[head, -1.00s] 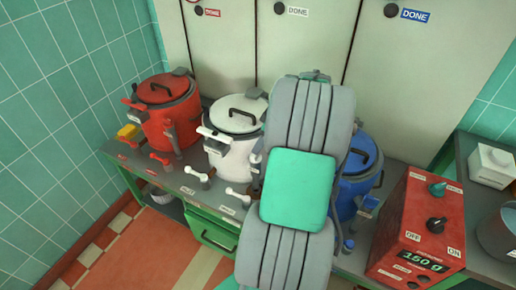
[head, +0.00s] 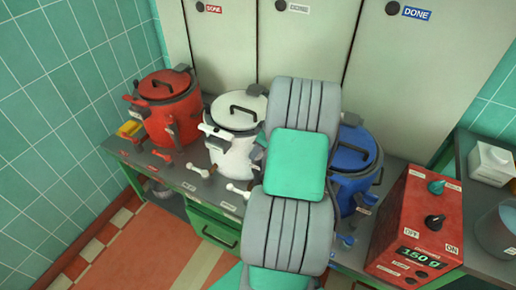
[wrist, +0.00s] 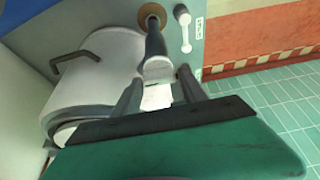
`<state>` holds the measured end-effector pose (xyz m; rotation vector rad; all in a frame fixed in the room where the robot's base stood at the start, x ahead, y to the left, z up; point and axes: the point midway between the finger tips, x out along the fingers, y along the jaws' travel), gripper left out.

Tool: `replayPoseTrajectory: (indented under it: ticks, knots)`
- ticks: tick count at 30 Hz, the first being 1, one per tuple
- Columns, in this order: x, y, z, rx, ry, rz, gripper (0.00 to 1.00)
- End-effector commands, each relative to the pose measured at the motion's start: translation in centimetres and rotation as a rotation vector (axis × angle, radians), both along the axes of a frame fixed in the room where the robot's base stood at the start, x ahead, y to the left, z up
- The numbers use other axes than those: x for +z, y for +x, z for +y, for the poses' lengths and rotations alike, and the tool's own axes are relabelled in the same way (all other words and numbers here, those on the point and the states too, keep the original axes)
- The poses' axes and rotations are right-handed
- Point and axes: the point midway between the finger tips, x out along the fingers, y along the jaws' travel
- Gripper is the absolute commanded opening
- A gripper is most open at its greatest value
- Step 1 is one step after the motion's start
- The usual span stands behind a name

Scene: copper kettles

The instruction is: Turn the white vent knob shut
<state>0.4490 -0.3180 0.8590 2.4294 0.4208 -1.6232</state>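The white kettle (head: 236,118) stands on the bench between the red and blue ones; its lid and handle show at left in the wrist view (wrist: 90,75). A white bar-shaped knob (head: 212,131) sticks out at its front left. In the wrist view a pale block (wrist: 158,70) sits on a dark stem from a copper-coloured ring; I cannot tell whether it is the vent knob. My gripper (wrist: 160,78) is open, its two grey fingers on either side of this block, with gaps visible. In the head view my arm hides the gripper.
The red kettle (head: 165,105) is at left and the blue kettle (head: 357,160) at right, partly behind my arm. White levers (head: 238,189) line the bench front; one shows in the wrist view (wrist: 184,28). A red scale box (head: 415,225) stands at right. Cabinets back the bench.

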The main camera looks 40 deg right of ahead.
Motion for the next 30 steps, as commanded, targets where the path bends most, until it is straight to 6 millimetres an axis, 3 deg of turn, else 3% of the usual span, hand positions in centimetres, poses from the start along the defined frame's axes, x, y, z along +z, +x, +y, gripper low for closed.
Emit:
replayPoseTrajectory:
  ticks: [16,30]
  knots:
    - [0.03,-0.01,0.01,0.000,0.000,0.000,0.04]
    - [-0.07,-0.02,0.10,-0.097,-0.001,0.000,0.03]
